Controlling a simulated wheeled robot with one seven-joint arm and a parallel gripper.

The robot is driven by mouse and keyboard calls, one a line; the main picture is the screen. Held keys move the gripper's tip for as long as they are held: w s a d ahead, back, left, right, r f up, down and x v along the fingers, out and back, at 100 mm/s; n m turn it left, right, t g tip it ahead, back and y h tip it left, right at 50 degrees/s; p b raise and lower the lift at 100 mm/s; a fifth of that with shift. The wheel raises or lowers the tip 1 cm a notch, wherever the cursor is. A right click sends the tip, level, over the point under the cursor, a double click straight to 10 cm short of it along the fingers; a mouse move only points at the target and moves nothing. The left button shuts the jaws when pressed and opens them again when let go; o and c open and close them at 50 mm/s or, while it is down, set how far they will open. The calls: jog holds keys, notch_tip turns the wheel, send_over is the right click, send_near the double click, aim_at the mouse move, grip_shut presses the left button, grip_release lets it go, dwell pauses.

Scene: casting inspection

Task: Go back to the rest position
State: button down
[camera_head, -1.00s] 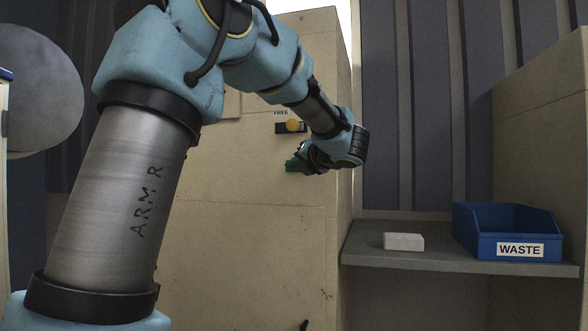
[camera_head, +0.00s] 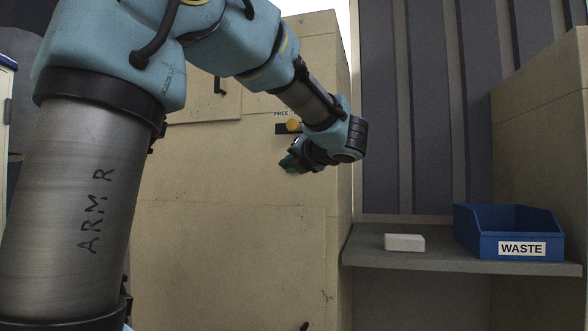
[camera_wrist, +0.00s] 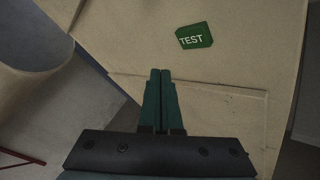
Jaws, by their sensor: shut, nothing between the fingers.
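My gripper (camera_head: 290,162) is in front of the tall beige cabinet (camera_head: 240,240), below a yellow knob (camera_head: 293,125) on a dark plate. In the wrist view its two green fingers (camera_wrist: 161,72) lie side by side, shut with nothing between them. My arm is bent, coming from the upper left. In the wrist view a green label reading "TEST" (camera_wrist: 194,36) is on the beige surface beyond the fingertips, apart from them.
A grey shelf (camera_head: 440,262) at the right bears a white block (camera_head: 404,243) and a blue bin marked "WASTE" (camera_head: 508,232). A beige wall or cabinet (camera_head: 540,140) stands at the far right. The space above the shelf is clear.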

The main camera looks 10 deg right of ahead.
dwell(0.4)
jog(key=w+a+f+m+g+h, duration=0.1)
jog(key=a+f+m+g+h, duration=0.2)
jog(key=f+m, duration=0.8)
jog(key=a+f+m+g+h, duration=0.1)
jog(key=a+f+m+h, duration=0.3)
jog(key=f+m, duration=0.65)
jog(key=s+a+f+m+g+y, duration=0.1)
jog(key=s+a+f+m+g, duration=0.4)
jog(key=s+f, duration=0.4)
jog(key=s+a+f+m+g+y, duration=0.1)
jog(key=s+a+f+m+g, duration=0.4)
jog(key=s+a+f, duration=0.4)
jog(key=s+m, duration=0.1)
jog(key=s, duration=0.2)
jog(key=shift+m, duration=0.35)
jog(key=shift+w, duration=0.1)
